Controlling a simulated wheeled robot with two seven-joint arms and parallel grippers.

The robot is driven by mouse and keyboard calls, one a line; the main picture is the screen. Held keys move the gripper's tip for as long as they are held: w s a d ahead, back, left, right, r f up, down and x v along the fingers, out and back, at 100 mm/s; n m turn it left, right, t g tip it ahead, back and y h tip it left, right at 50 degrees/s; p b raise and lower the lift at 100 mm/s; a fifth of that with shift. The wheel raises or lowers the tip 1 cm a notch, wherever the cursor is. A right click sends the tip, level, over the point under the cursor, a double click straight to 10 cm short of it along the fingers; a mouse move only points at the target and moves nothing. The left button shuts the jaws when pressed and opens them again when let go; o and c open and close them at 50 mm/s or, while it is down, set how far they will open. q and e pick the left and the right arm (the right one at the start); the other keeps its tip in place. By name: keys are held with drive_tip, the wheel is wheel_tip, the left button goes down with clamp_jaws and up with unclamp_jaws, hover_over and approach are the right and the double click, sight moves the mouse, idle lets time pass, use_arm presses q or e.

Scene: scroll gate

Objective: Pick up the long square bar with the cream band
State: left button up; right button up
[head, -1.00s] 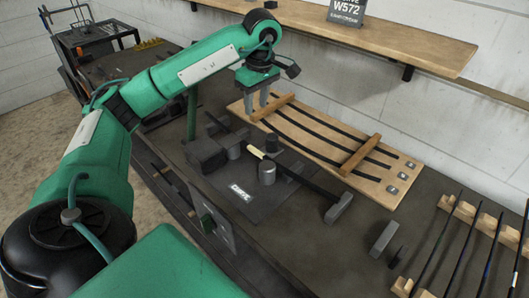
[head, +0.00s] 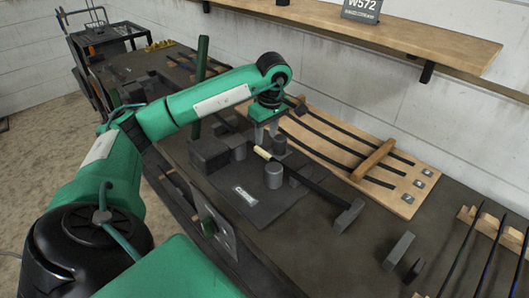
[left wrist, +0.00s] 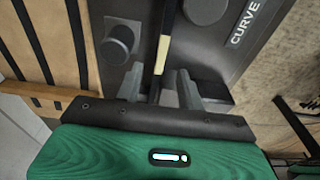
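The long square bar (head: 311,184) is dark and lies slantwise over the dark fixture on the bench. Its cream band (head: 262,153) shows just in front of my left gripper (head: 266,137). In the left wrist view the cream band (left wrist: 162,54) lies just beyond the fingertips. The bar runs lengthwise toward the gap between the two fingers (left wrist: 159,87). The fingers are apart, with space on both sides of the bar, and hold nothing. I cannot tell how far above the bar they are. My right gripper is out of view.
Round grey posts (head: 273,176) and a dark block (head: 208,154) stand beside the bar on a plate marked CURVE (head: 246,195). A wooden board (head: 406,200) with dark strips lies behind. A wooden rack (head: 507,232) with thin rods is at right.

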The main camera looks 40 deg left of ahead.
sight(263, 151)
use_arm(q)
drive_tip(key=f, duration=0.3)
drive_tip(key=a+f+p, duration=0.1)
drive_tip(key=f, duration=0.1)
drive_tip(key=shift+s, duration=0.15)
drive_tip(key=shift+f, duration=0.45)
clamp_jaws()
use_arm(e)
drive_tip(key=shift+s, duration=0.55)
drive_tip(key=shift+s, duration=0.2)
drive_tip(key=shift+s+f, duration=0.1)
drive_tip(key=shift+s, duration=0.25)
